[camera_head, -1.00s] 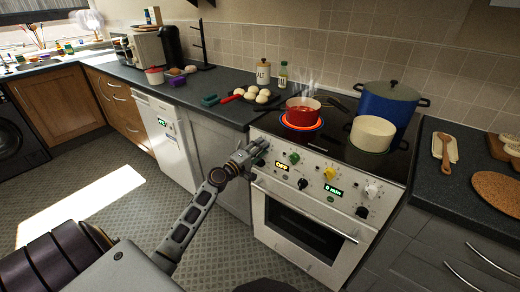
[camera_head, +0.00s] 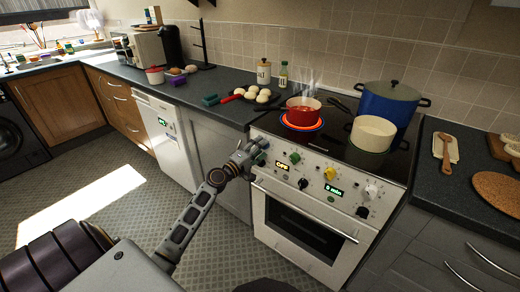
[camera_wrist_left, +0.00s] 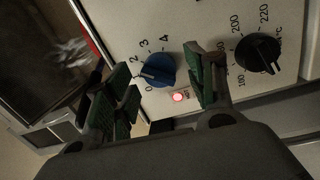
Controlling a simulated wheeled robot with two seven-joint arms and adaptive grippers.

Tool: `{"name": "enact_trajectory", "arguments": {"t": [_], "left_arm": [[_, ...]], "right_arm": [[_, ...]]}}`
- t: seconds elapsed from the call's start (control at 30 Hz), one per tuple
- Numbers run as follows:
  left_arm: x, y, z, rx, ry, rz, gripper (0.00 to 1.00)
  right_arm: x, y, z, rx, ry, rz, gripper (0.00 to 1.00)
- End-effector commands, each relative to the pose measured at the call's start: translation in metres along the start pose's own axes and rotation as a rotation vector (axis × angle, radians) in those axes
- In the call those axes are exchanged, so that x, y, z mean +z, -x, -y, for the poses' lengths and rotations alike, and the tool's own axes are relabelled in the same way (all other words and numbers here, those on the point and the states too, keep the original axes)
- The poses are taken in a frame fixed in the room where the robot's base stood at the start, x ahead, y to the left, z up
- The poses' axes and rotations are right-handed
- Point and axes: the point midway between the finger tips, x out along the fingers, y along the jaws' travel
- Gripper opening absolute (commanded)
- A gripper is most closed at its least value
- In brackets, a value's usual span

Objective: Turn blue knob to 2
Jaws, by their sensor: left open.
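The blue knob (camera_wrist_left: 157,70) is on the white oven's front panel, with a dial numbered from 0 to 4 beside it in the left wrist view. Its pale pointer mark faces the low end of the dial, between 0 and 2. My left gripper (camera_wrist_left: 160,64) is open, its green-padded fingers on either side of the knob; I cannot tell whether they touch it. In the head view, my left gripper (camera_head: 255,152) is at the panel's left end and largely hides the blue knob. My right gripper is out of view.
The oven panel also carries a green knob (camera_head: 294,158), a yellow knob (camera_head: 329,173), a white knob (camera_head: 370,191) and black knobs. A red light (camera_wrist_left: 180,97) glows below the blue knob. A steaming red pot (camera_head: 302,112) stands on a glowing burner above.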

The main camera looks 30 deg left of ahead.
Motion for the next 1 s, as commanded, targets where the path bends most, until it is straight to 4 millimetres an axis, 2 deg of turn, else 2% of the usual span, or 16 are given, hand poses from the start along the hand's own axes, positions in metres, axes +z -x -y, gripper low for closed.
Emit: {"name": "enact_trajectory", "arguments": {"t": [0.27,1.0], "left_arm": [[0.0,0.019,0.001,-0.002,0.001,0.0,0.55],[0.0,0.089,0.001,-0.003,0.001,-0.002,0.55]], "right_arm": [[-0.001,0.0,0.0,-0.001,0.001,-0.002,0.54],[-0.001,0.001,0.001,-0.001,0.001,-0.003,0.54]]}}
